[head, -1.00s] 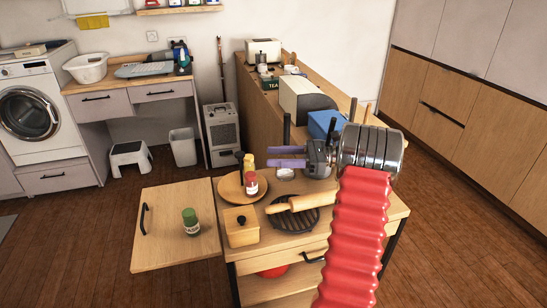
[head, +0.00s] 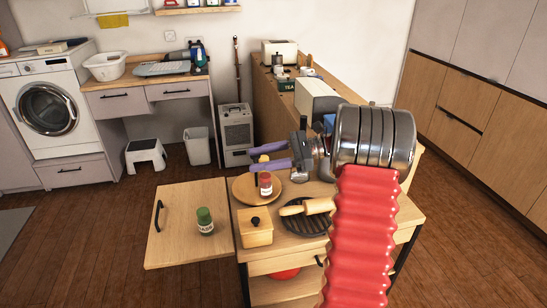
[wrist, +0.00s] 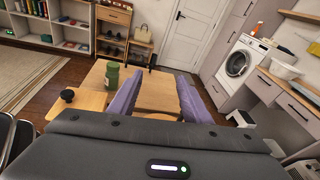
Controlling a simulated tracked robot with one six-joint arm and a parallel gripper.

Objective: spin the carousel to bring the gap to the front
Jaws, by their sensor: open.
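The carousel (head: 243,192) is a round wooden turntable on the wooden counter. A red jar with a pale label (head: 265,182) stands on its right side. A yellow item (head: 264,158) is at its back, partly hidden by my fingers. The left and front of the disc look bare. My gripper (head: 256,159), with purple fingers, is open and empty over the back of the carousel. I cannot tell whether a finger touches the yellow item. In the wrist view my fingers (wrist: 158,78) stand apart, and my gripper body hides most of the carousel.
A green jar (head: 205,220) stands on the side leaf (head: 175,245). A wooden box with a black knob (head: 256,231) stands in front of the carousel. A rolling pin (head: 304,207) lies on a black grill pan (head: 305,226) to the right.

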